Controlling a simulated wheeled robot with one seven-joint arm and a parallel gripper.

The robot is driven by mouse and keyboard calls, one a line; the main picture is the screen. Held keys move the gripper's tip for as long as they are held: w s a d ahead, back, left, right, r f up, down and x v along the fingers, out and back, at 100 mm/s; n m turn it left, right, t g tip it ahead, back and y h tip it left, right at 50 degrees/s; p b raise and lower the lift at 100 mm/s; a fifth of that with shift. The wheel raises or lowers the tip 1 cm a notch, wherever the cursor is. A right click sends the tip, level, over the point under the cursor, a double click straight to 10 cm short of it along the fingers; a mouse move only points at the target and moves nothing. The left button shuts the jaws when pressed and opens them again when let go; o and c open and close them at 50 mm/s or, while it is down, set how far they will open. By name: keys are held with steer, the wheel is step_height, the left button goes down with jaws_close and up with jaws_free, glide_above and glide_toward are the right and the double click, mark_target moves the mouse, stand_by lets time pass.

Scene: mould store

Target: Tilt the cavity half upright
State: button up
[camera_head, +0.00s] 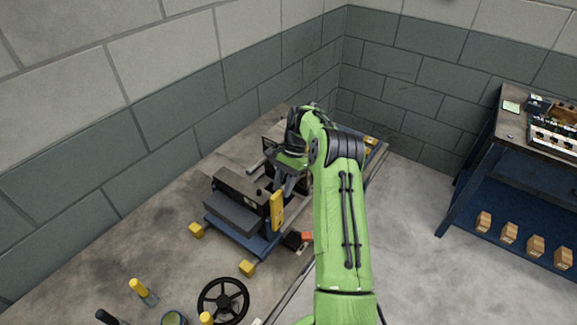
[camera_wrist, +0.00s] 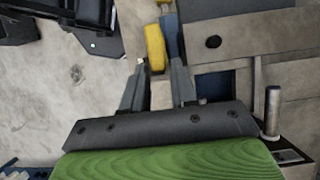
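A dark mould block with a grey slab (camera_head: 232,214), which I take as the cavity half, lies on a low blue stand. A yellow bar (camera_head: 277,211) stands at its right side. My gripper (camera_head: 281,191) is above the stand, pointing down near the top of this bar. In the wrist view my gripper (camera_wrist: 158,66) has its fingers apart, with the end of the yellow bar (camera_wrist: 155,46) at the gap between the tips. I see no firm contact. My arm hides part of the mould and stand behind it.
A black handwheel (camera_head: 223,301) and yellow-handled tools (camera_head: 139,287) are at the front. Block walls close the left and back. A workbench (camera_head: 487,150) stands at right, with clear floor (camera_head: 430,270) before it.

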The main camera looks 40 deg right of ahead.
steer(key=p+v, duration=0.3)
steer(key=v, duration=0.7)
steer(key=shift+r, duration=0.2)
steer(key=a+r+n+t+h, duration=0.1)
steer(key=a+r+n+h, duration=0.3)
steer(key=a+r, duration=0.75)
steer(key=s+a+r+n+t, duration=0.2)
steer(key=s+a+r+n, duration=0.2)
steer(key=s+a+r, duration=0.35)
steer(key=s+a+f+n+t, duration=0.2)
steer(key=s+n, duration=0.1)
steer(key=s, duration=0.7)
steer(key=s+a+f+n+t+b, duration=0.1)
steer(key=s+a+f+n+t, duration=0.1)
steer(key=s, duration=0.9)
steer(key=shift+s+a+f+n+h, duration=0.2)
steer(key=shift+a+f+n+h, duration=0.15)
steer(key=shift+f+n, duration=0.2)
